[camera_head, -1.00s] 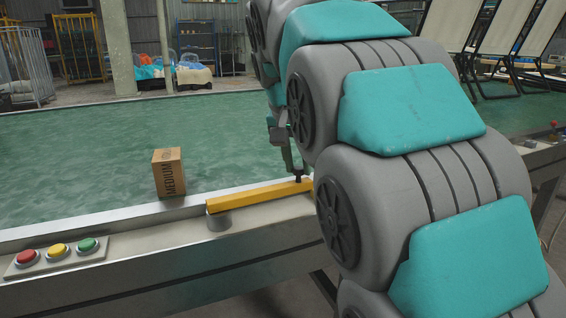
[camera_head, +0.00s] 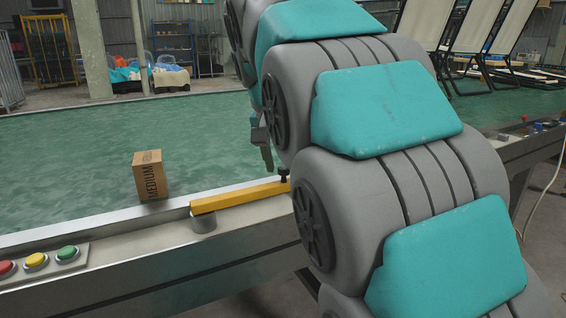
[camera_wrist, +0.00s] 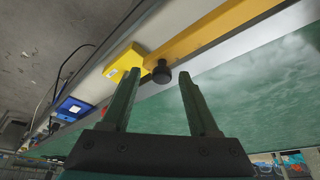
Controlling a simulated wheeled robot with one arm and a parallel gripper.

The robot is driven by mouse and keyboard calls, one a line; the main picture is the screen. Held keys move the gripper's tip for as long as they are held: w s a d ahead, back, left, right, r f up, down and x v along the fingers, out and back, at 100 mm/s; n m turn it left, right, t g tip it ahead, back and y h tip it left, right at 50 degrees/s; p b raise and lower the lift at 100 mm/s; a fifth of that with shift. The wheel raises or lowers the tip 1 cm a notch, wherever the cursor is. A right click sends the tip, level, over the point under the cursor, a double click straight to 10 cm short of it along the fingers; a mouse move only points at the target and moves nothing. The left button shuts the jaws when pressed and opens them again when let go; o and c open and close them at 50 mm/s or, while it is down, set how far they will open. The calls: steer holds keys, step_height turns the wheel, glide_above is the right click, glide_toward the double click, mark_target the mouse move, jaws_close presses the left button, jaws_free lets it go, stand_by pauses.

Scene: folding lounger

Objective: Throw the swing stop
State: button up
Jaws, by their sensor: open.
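The swing stop is a yellow bar (camera_head: 240,195) on a round grey pivot (camera_head: 203,222) on the conveyor's near rail. It lies along the rail, with a black knob (camera_head: 284,175) at its right end. My arm hides what is beyond the knob. In the wrist view the bar (camera_wrist: 210,32) crosses the top and the knob (camera_wrist: 161,72) appears between the fingertips. My gripper (camera_wrist: 157,84) is open and empty, with one finger on each side of the knob in the picture. In the head view only part of my gripper (camera_head: 265,148) shows, above and left of the knob.
A cardboard box (camera_head: 150,176) stands on the green belt (camera_head: 70,160) behind the bar. Red, yellow and green buttons (camera_head: 36,260) sit on the rail at left. A yellow block (camera_wrist: 124,62) and a blue device (camera_wrist: 72,108) are on the rail in the wrist view. Loungers (camera_head: 465,40) stand behind.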

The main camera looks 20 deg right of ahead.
steer(key=shift+r, duration=0.1)
steer(key=v, duration=0.7)
steer(key=shift+r, duration=0.25)
steer(key=shift+s+a+f, duration=0.1)
steer(key=shift+s, duration=0.1)
steer(key=s+f+n+g+y+p, duration=0.2)
steer(key=s+f+n+g, duration=0.3)
steer(key=s+f, duration=2.5)
step_height(320, 180, down, 2)
steer(key=shift+d+f+n, duration=0.1)
steer(key=shift+d+n, duration=0.25)
steer(key=shift+n, duration=0.55)
